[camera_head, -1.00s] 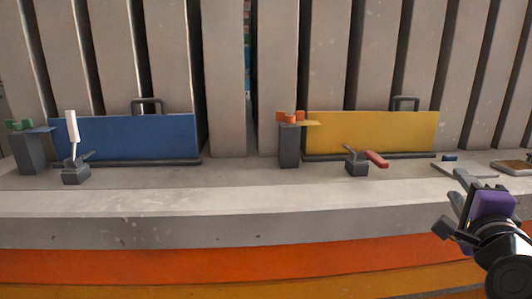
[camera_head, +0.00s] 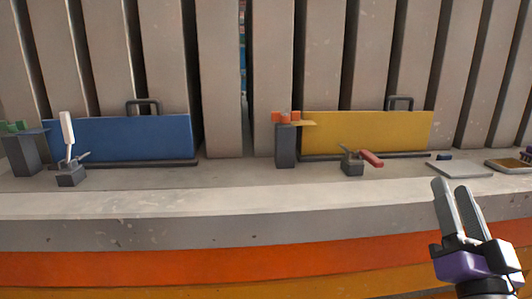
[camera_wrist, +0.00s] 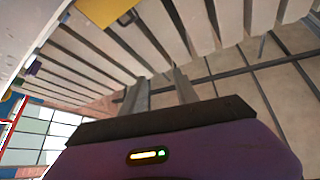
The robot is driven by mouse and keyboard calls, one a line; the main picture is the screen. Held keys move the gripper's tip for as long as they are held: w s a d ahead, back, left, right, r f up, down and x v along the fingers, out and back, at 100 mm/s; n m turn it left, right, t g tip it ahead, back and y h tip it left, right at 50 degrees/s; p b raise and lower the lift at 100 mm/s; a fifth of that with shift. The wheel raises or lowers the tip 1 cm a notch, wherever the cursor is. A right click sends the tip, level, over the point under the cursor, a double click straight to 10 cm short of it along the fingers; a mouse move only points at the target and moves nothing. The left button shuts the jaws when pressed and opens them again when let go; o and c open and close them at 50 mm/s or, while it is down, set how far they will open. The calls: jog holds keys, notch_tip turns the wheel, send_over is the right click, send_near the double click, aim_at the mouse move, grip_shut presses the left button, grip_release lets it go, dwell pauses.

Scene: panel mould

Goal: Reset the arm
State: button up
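My gripper (camera_head: 452,182) is at the lower right of the head view, in front of the ledge and below the two plates. Its two grey fingers point up with a gap between them, and nothing is held. The wrist view also shows the gripper (camera_wrist: 158,77) open and empty, with ribbed panels and a tiled surface beyond.
A concrete ledge (camera_head: 250,203) crosses the head view. On it stand a blue panel (camera_head: 125,138) with a white-handled clamp (camera_head: 68,140), and a yellow panel (camera_head: 367,132) with a red-handled clamp (camera_head: 353,162). Flat plates (camera_head: 460,169) lie at right.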

jog(key=s+a+f+n+g+y, duration=0.2)
jog(key=s+a+f+g, duration=0.15)
jog(key=s+f, duration=0.75)
jog(key=s+a+f+n+g+y, duration=0.2)
jog(key=s+a+f+n, duration=0.15)
jog(key=s+f, duration=0.75)
jog(key=s+a+f+n+g+y, duration=0.25)
jog(key=s+a+f, duration=0.25)
jog(key=s+f, duration=0.6)
notch_tip(320, 180, up, 30)
jog(key=s+p, duration=0.1)
jog(key=p, duration=2.6)
jog(key=shift+m+h+p, duration=0.3)
jog(key=shift+h+p, duration=0.05)
